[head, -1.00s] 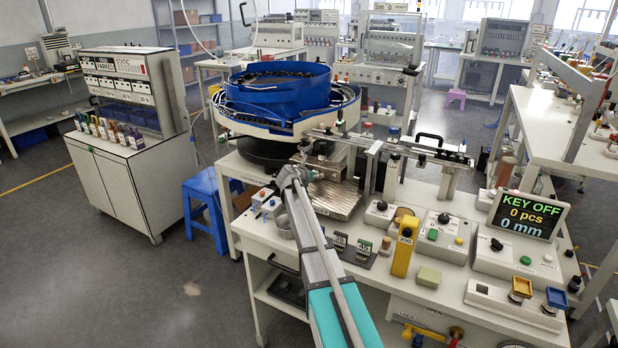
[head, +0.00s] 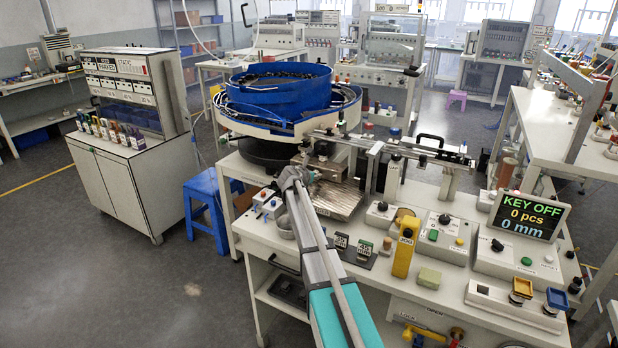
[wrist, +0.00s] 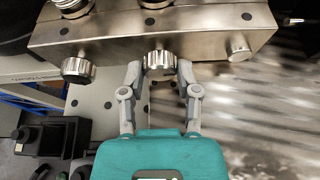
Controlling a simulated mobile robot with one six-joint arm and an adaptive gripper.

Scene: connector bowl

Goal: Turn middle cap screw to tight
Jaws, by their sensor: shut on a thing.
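In the wrist view, a metal block (wrist: 205,32) spans the top, with a row of screw heads on its near face. The middle cap screw (wrist: 159,60) is silvery and knurled. A similar knurled screw (wrist: 77,69) is to its left, and a smaller smooth-looking round head (wrist: 238,47) is to its right. My gripper (wrist: 159,68) is shut on the middle cap screw, one finger at each side. I cannot tell from the view how tight the screw is. In the head view my wrist largely hides the gripper and the screws.
A blue bowl feeder (head: 280,92) stands behind the gripper. A ribbed metal plate (head: 337,198) lies right of it on the white bench. A display (head: 528,216) reads KEY OFF, 0 pcs, 0 mm. A dark boxy device (wrist: 45,138) is at the wrist view's lower left.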

